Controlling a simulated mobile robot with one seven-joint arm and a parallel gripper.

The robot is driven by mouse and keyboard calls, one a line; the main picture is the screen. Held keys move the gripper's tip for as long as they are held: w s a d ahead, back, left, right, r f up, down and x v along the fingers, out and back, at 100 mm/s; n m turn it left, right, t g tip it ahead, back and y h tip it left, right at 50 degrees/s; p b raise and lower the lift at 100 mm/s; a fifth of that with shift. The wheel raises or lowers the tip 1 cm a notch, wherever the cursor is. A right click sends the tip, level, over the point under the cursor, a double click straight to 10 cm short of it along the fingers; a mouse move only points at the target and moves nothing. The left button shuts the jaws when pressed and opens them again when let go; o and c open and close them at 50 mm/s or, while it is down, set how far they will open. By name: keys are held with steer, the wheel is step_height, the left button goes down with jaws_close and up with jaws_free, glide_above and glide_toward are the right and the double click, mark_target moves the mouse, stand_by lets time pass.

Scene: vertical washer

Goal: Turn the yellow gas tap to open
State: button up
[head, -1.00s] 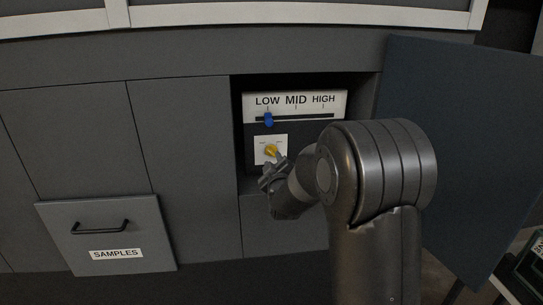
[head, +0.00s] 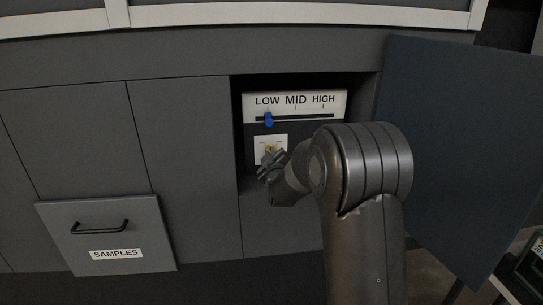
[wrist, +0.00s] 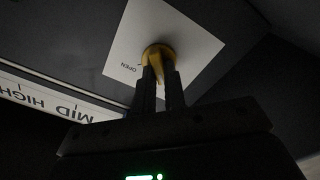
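The yellow gas tap (head: 270,149) sits on a white plate (head: 279,143) inside the open compartment, below the slider panel. In the wrist view the tap (wrist: 158,55) shows its round base and a narrow handle; the word OPEN on the plate (wrist: 190,40) appears left of it, upside down. My gripper (wrist: 160,72) has its two dark fingers close together, one on each side of the yellow handle, apparently touching it. In the head view my gripper (head: 270,158) covers the lower part of the tap.
A blue slider (head: 268,119) stands at LOW on the white-labelled panel (head: 296,101). An open dark door (head: 455,150) stands right of the compartment. A SAMPLES drawer (head: 110,235) is at lower left. The compartment walls lie close around my gripper.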

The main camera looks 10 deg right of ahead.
jaws_close()
steer(key=shift+m, duration=0.3)
steer(key=m, duration=1.7)
steer(key=shift+d, duration=0.4)
steer(key=shift+m, duration=0.3)
